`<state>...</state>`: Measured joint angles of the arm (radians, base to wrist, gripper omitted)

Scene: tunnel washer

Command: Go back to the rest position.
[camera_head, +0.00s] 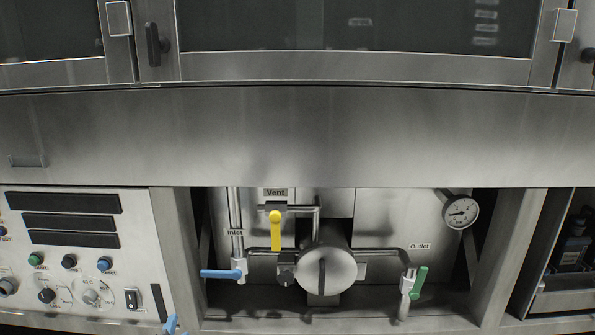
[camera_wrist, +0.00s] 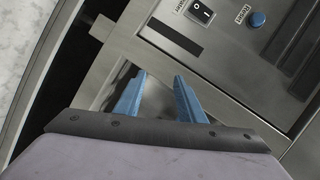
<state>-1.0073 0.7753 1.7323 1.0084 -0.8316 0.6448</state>
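My gripper (camera_wrist: 160,76) shows in the wrist view as two blue fingers set apart, with nothing between them. It is open and empty, in front of the lower frame beside the control panel (camera_wrist: 228,62). In the head view only a bit of my gripper's blue finger (camera_head: 172,325) shows at the bottom edge, below the right end of the control panel (camera_head: 135,215). The rest of my arm is out of the head view.
In the recess, the yellow Vent handle (camera_head: 276,232) points down. The blue Inlet handle (camera_head: 218,274) lies level. The green Outlet handle (camera_head: 419,283) is nearly upright. A round pump-like body (camera_head: 338,271) and a gauge (camera_head: 461,211) are there too. Steel panelling (camera_head: 300,135) spans above.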

